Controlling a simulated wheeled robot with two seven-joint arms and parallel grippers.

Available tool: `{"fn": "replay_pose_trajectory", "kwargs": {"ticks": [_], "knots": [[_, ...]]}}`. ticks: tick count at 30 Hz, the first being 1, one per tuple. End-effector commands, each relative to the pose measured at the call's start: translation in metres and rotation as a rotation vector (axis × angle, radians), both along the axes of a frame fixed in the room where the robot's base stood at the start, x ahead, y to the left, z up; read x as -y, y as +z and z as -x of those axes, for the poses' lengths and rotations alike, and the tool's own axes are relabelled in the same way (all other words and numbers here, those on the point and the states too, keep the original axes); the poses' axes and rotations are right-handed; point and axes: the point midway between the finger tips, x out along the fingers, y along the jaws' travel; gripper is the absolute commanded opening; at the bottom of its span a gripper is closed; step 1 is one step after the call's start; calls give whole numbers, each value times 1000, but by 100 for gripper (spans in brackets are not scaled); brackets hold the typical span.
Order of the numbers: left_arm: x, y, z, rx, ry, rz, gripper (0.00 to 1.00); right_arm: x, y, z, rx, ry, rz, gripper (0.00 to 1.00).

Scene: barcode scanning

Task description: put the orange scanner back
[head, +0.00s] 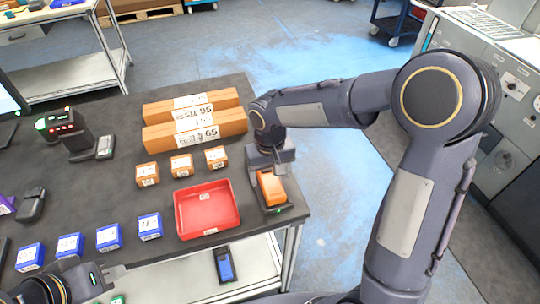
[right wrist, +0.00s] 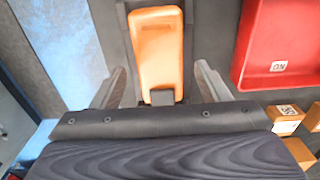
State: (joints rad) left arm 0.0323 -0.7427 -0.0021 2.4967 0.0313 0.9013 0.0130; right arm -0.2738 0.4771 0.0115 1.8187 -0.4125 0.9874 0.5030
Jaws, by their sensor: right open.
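The orange scanner (head: 271,188) rests in a dark cradle (head: 276,210) at the table's right front corner, beside the red tray. My right gripper (head: 270,160) is over the scanner's rear end. In the right wrist view the fingers (right wrist: 161,88) are spread, with the scanner (right wrist: 158,48) between their lines and a gap on each side. My left gripper (head: 112,274) is low at the left front, partly in view; its jaws are too small to judge.
The red tray (head: 181,215) is empty, left of the scanner. Small orange boxes (head: 181,165), long cartons (head: 190,104) and blue boxes (head: 149,226) stand around it. A dark device with lights (head: 62,122) is at the left. Floor lies beyond the right edge.

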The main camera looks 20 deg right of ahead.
Motion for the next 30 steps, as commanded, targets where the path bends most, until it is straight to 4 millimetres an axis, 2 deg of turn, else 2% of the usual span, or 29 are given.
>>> {"fn": "replay_pose_trajectory", "kwargs": {"ticks": [1, 9, 15, 21, 26, 30], "knots": [[0, 5, 0, 1, 0, 0, 0, 0, 11, -1, 5, -1, -1, 69], [0, 2, 0, 0, 0, 0, 0, 0, 70, -1, 7, -1, -2, 69], [0, 2, 0, 0, 0, 0, 0, 0, 106, -1, 4, 0, -1, 69], [0, 3, 0, 0, 0, 0, 0, 0, 122, 0, 2, 0, -1, 69], [0, 3, 0, 1, 0, 0, 0, 3, 125, 2, 5, -3, -6, 69], [0, 3, 0, 0, 0, 0, 0, 25, 132, 25, 39, -21, -63, 69]]}}
